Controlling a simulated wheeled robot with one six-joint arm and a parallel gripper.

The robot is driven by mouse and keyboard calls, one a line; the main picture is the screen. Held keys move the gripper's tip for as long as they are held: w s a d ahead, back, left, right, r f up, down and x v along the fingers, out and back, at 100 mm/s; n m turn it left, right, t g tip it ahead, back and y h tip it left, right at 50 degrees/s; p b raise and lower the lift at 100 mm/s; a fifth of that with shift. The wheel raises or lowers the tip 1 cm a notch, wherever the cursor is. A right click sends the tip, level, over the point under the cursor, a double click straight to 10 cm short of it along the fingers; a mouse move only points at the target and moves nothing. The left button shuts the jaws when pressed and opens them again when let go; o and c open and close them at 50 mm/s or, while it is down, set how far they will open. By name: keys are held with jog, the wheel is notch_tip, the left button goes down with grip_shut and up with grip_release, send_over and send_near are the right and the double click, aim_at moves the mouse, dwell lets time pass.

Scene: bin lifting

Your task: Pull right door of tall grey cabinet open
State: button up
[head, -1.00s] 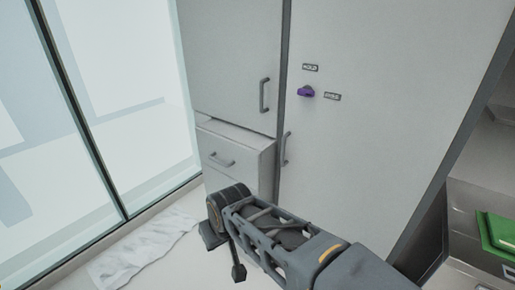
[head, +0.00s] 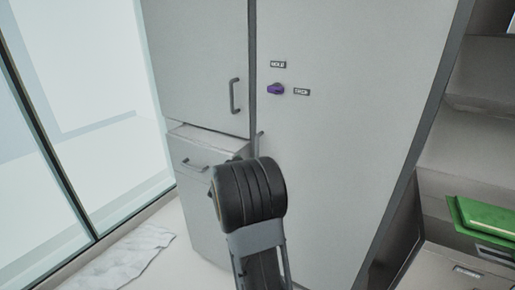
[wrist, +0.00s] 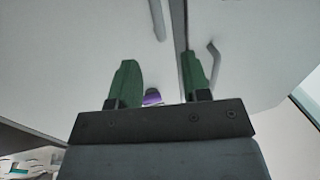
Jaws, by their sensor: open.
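The tall grey cabinet's right door (head: 370,110) looks closed against the seam beside the left door (head: 200,60). Its upright handle (wrist: 157,18) shows at the top of the wrist view; in the head view my arm hides most of it. A purple knob (head: 275,89) sits higher on the right door and also shows in the wrist view (wrist: 152,98). My gripper (wrist: 159,80) is open, its two green fingers apart with nothing held between them. In the wrist view the right door's handle lies beyond the fingertips, apart from them. In the head view my wrist hides the fingers.
The left door has its own handle (head: 234,96). Below it, a lower front (head: 190,165) juts out slightly. A glass partition (head: 60,110) stands at left and a crumpled white sheet (head: 130,255) lies on the floor. Shelves with a green box (head: 485,222) are at right.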

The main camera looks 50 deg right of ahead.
aim_at(256, 146)
jog(key=p+x, duration=0.1)
jog(key=x, duration=1.2)
jog(key=shift+d+p, duration=0.25)
jog(key=shift+p, duration=0.05)
grip_shut()
jog(key=shift+r, duration=0.1)
